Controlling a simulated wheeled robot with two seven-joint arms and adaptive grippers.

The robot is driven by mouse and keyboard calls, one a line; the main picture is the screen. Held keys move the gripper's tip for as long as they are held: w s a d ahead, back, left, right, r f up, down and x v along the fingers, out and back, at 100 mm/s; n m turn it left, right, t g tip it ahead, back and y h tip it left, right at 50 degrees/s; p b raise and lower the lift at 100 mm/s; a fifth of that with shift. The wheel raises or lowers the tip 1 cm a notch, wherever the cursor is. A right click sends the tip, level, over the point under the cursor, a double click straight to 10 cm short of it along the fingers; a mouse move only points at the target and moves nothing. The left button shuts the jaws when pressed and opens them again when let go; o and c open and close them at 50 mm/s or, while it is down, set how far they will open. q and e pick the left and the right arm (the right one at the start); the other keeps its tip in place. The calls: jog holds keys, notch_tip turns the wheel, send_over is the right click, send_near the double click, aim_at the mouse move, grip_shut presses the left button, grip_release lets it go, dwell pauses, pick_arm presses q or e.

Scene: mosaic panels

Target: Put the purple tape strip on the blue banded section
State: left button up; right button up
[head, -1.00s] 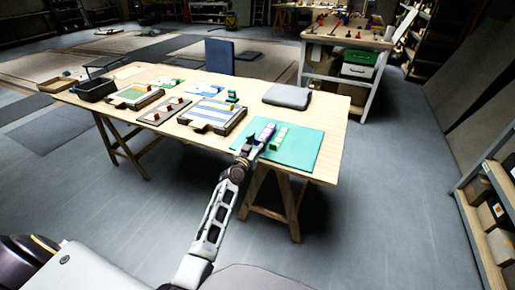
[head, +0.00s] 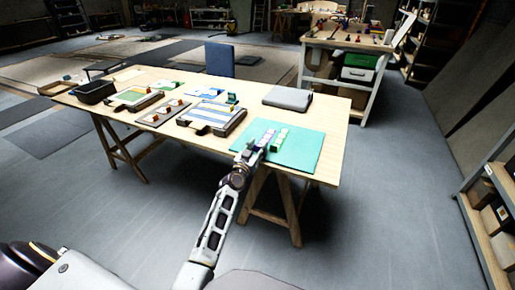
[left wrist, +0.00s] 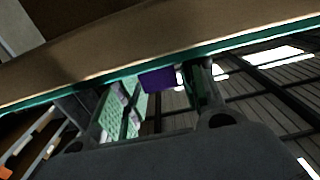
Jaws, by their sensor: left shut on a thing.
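The purple tape strip (head: 267,137) is at the left part of the teal mat, its near end at my left gripper (head: 252,152). In the left wrist view the purple end (left wrist: 157,79) shows between the two fingers of my left gripper (left wrist: 150,90). The gripper is shut on the strip; I cannot tell whether the strip is clear of the mat. The blue banded section (head: 212,114) is a blue-and-white striped panel left of the mat on the table. My right gripper is not in view.
A green strip (head: 281,138) lies close to the right of the purple one on the teal mat (head: 305,153). Other mosaic panels (head: 161,112) and a black tray (head: 95,91) are farther left. A small green stand (head: 232,98) is behind the striped panel.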

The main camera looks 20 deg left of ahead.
pick_arm(q)
jog(key=o, duration=0.8)
jog(key=shift+c, duration=0.2)
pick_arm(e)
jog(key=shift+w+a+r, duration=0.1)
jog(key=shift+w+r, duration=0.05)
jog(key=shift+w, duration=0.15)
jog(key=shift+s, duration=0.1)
pick_arm(q)
jog(key=shift+s, duration=0.5)
jog(key=shift+s+p, duration=0.3)
jog(key=shift+s, duration=1.8)
jog(key=s, duration=0.6)
jog(key=shift+s+a, duration=0.15)
jog(key=shift+s, duration=0.25)
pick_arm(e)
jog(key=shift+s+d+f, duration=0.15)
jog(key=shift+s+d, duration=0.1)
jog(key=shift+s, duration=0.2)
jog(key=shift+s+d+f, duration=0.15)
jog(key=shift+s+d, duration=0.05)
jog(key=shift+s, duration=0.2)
